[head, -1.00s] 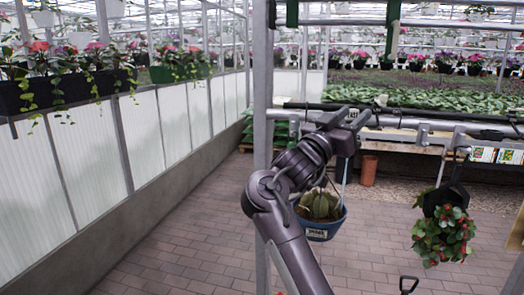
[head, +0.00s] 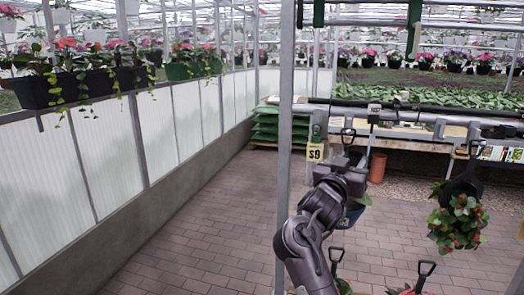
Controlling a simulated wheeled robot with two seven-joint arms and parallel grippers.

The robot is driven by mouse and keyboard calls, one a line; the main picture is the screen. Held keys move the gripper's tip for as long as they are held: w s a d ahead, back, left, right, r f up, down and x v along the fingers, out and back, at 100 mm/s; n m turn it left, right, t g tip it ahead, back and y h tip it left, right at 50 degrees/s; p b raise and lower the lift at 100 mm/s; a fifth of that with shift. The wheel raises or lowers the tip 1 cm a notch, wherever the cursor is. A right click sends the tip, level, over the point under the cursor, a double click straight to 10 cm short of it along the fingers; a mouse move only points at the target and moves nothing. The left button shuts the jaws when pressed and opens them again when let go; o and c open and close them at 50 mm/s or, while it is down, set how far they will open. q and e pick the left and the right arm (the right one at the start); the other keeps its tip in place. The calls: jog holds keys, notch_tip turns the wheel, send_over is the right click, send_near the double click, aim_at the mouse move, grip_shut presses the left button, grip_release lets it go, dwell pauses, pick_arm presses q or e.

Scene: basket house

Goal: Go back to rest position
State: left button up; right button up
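My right arm rises from the bottom centre, and my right gripper (head: 343,158) is at its upper end, beside a grey post (head: 285,150). The gripper is seen from behind and its fingers are too unclear to tell open from shut. My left gripper is not in view.
A hanging basket with red-flowered foliage (head: 458,222) is at the right. Black hanger handles with plants show at the lower edge. Planters (head: 95,85) line the left wall. The brick floor (head: 200,230) at left is clear.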

jog(key=s+a+f+n+g+y, duration=0.15)
jog(key=s+f+y, duration=0.3)
jog(key=f, duration=0.75)
jog(key=s+d+f+n+g+y, duration=0.1)
jog(key=s+f+n+g+y, duration=0.25)
jog(key=f, duration=0.75)
jog(key=s+f+n+g+y, duration=0.1)
jog(key=s+f+g, duration=0.25)
jog(key=s, duration=0.65)
jog(key=s+a+f+n+g+y, duration=0.15)
jog(key=s+f, duration=0.35)
jog(key=s, duration=0.6)
jog(key=s+f+n+g+y, duration=0.1)
jog(key=s+f+g, duration=0.25)
jog(key=s, duration=0.65)
notch_tip(320, 180, down, 32)
jog(key=s, duration=0.2)
jog(key=s+d+f+g, duration=0.1)
jog(key=s+d+f, duration=0.1)
jog(key=s+f, duration=0.6)
jog(key=s+d+f, duration=0.1)
jog(key=s+f, duration=0.8)
jog(key=s, duration=0.1)
jog(key=shift+s+d+g, duration=0.35)
jog(key=shift+s, duration=0.05)
